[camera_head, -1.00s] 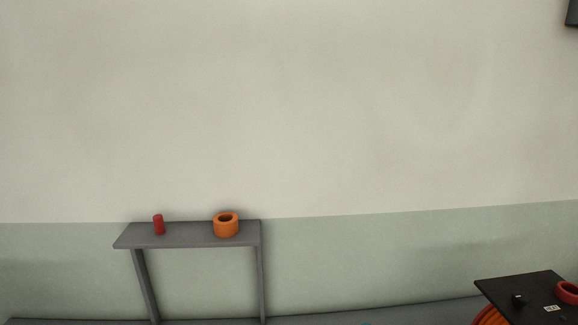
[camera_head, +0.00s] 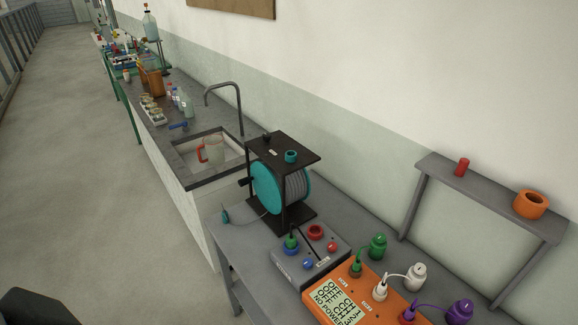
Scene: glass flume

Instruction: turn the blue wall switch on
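No blue wall switch shows on the visible part of the wall (camera_head: 360,90). Neither of my grippers can be made out. A dark rounded shape (camera_head: 28,309) at the bottom left corner is cut off by the frame, and I cannot tell what it is.
A bench with a sink (camera_head: 208,150) and tap (camera_head: 228,92) runs along the wall. Nearer stand a teal cable reel (camera_head: 268,188), a grey box (camera_head: 312,264), an orange meter (camera_head: 350,300) and a grey shelf (camera_head: 490,200). The floor (camera_head: 80,170) at the left is clear.

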